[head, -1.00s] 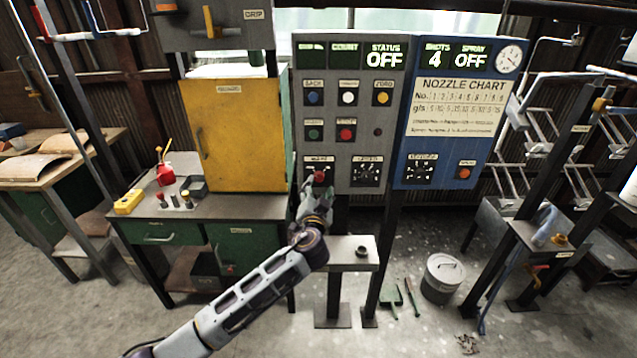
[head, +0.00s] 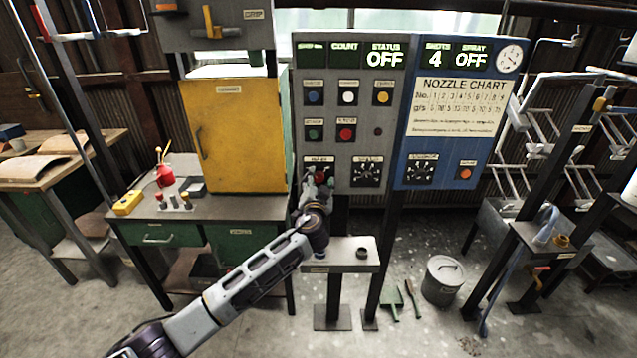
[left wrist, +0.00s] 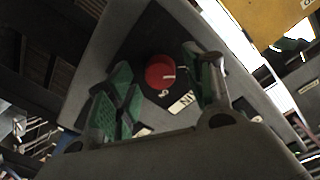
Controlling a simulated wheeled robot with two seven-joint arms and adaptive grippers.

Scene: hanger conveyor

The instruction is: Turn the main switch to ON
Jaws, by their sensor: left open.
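The main switch is a red round knob (left wrist: 160,72) on a black plate, seen between my fingers in the left wrist view. In the head view the red knob (head: 320,176) shows at the lower left of the grey control panel (head: 345,207), partly hidden by my gripper. My left gripper (head: 318,181) is at the switch; in the left wrist view its green-padded fingers (left wrist: 165,90) stand open, one on each side of the knob. I cannot tell whether they touch it. The panel's status display (head: 384,58) reads OFF. My right gripper does not show.
A blue panel (head: 405,165) with a nozzle chart adjoins on the right. Another dial (head: 367,172) sits right of the switch. A small shelf (head: 340,262) juts out below. A yellow cabinet (head: 240,130) on a workbench stands to the left.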

